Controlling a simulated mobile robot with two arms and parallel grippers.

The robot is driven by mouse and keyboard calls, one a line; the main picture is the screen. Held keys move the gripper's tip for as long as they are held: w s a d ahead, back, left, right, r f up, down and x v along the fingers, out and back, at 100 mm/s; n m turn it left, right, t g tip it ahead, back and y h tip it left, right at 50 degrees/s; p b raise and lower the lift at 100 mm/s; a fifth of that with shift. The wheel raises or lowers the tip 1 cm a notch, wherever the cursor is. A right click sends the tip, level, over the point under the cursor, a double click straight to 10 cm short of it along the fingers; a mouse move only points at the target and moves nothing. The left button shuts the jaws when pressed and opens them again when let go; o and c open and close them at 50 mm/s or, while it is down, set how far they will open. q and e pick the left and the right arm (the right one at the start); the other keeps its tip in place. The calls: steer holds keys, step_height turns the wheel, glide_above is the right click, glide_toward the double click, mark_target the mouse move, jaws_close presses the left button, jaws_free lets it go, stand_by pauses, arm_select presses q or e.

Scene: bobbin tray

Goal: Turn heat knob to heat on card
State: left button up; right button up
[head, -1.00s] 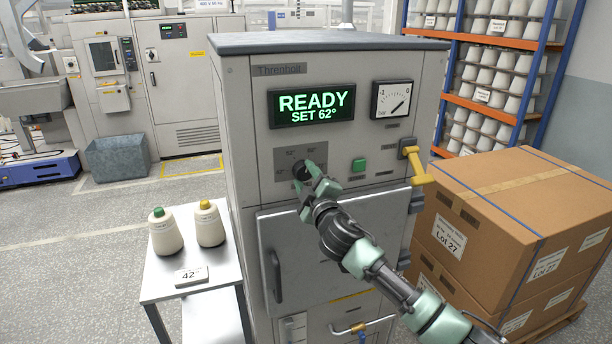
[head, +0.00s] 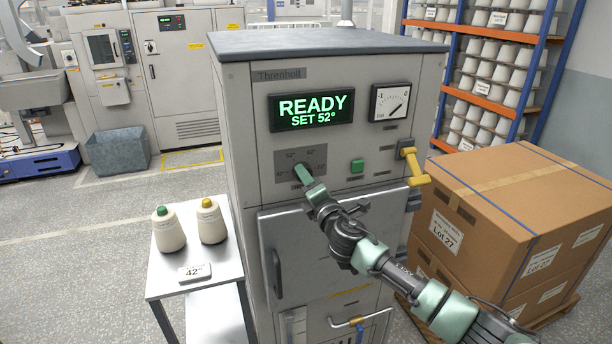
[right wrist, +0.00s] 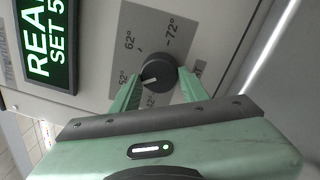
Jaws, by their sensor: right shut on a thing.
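The heat knob (right wrist: 158,75) is a round black dial with a white pointer on a grey scale plate (head: 318,155). In the right wrist view its pointer is toward the 52° mark, with 42°, 62° and 72° also printed. My right gripper (head: 303,173) is shut on the knob, one green finger on each side in the right wrist view (right wrist: 155,92). The display (head: 312,110) reads READY, SET 52°. A card (head: 194,272) reading 42° lies on the small side table (head: 166,290). My left gripper is not in view.
Two cones of yarn, one green-tipped (head: 168,231) and one yellow-tipped (head: 210,222), stand behind the card. A green button (head: 357,166) and a yellow lever (head: 416,170) are right of the knob. Stacked cartons (head: 520,215) stand right of the cabinet.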

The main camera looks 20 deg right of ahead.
steer(key=n+p, duration=0.3)
steer(key=n, duration=0.2)
steer(key=n+p, duration=0.3)
steer(key=n, duration=0.2)
steer(key=shift+d+f+n+g+y, duration=0.15)
steer(key=shift+n+g+y, duration=0.15)
steer(key=shift+n, duration=0.1)
steer(key=shift+f, duration=0.1)
steer(key=o, duration=1.4)
